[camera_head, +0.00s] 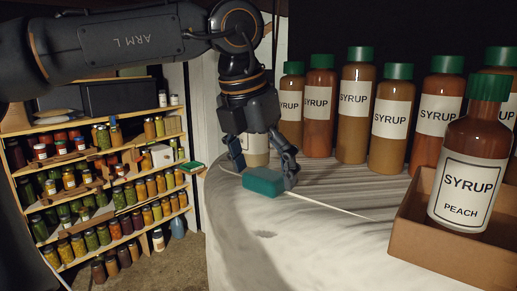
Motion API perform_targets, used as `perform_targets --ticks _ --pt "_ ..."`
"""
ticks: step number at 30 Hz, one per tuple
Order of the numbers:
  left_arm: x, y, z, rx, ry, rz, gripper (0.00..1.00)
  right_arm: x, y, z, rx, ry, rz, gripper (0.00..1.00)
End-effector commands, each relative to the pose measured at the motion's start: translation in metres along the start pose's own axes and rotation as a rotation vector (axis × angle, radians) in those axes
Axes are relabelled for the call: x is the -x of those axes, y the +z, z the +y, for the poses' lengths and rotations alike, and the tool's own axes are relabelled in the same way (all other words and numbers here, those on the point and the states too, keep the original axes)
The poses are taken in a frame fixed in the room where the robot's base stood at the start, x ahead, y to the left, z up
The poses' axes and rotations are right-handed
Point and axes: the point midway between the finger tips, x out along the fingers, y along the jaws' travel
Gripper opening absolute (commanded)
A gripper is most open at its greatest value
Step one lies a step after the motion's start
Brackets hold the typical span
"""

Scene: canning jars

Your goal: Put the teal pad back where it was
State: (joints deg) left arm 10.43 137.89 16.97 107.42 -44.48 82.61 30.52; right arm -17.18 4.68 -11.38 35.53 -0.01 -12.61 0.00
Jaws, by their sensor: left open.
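The teal pad (263,181) is a small block lying on the pale round table (290,245), near the table's left part. My left gripper (263,170) hangs over it from above, with its jaws open. One finger is to the left of the pad and the other is at its right end. I cannot tell whether either finger touches the pad. A jar with a pale label (256,157) stands behind the gripper and is partly hidden by it. My right gripper is not in view.
Several syrup bottles (357,108) with green caps stand along the back. A cardboard box (430,240) at the right holds a peach syrup bottle (469,170). A thin pale strip (335,207) lies on the table. Shelves of jars (115,190) stand at the left. The table's front is clear.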

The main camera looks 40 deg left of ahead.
Motion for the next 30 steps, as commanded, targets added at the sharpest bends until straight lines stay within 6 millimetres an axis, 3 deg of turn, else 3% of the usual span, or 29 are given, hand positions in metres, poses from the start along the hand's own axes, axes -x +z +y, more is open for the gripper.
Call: perform_targets --ticks 18,30 --pt "0.110 0.001 0.000 0.002 0.000 -0.002 0.88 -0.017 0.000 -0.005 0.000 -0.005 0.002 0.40" --pt "0.121 0.000 0.000 0.001 -0.001 0.001 0.88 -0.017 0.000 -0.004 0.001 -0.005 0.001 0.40"
